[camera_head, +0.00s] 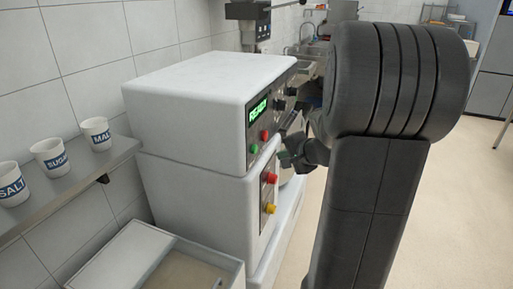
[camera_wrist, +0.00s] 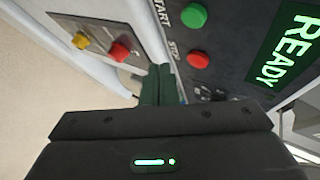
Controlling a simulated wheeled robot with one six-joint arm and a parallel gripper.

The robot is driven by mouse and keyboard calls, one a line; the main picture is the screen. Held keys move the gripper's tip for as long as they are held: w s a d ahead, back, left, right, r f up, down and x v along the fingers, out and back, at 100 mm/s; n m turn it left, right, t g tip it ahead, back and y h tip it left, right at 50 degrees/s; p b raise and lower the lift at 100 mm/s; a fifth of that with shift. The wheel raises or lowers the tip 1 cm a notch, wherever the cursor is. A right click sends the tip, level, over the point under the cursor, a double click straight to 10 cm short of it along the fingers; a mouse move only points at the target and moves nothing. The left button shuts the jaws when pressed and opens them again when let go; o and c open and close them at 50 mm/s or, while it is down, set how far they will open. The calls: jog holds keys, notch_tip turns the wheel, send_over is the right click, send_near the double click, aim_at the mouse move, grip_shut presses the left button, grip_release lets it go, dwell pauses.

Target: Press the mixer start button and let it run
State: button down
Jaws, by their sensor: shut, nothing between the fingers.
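The white mixer (camera_head: 200,88) stands against the wall, and its dark panel shows a green READY display (camera_head: 259,110); the display also shows in the wrist view (camera_wrist: 288,48). The green start button (camera_head: 253,148) is labelled START in the wrist view (camera_wrist: 194,16). The red stop button (camera_head: 265,135) sits beside it, labelled STOP in the wrist view (camera_wrist: 198,60). My gripper (camera_head: 286,158) is shut and empty in front of the mixer; in the wrist view its fingertips (camera_wrist: 160,70) appear below and left of the start button, seemingly apart from it.
A lower panel carries another red button (camera_head: 270,178) and a yellow button (camera_head: 269,208). A shelf (camera_head: 75,180) on the left wall holds cups, including a SUGAR cup (camera_head: 50,157). An open bin (camera_head: 225,268) stands before the mixer. Floor (camera_head: 455,210) at right is clear.

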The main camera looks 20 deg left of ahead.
aim_at(255, 149)
jog(key=shift+s+a+p, duration=0.15)
jog(key=shift+a+p, duration=0.2)
jog(key=shift+a, duration=2.15)
jog(key=shift+a, duration=0.1)
jog(key=shift+a, duration=0.3)
jog(key=shift+a, duration=0.45)
dwell(0.7)
jog(key=shift+d+b, duration=0.5)
jog(key=shift+d, duration=0.3)
jog(key=shift+d, duration=0.1)
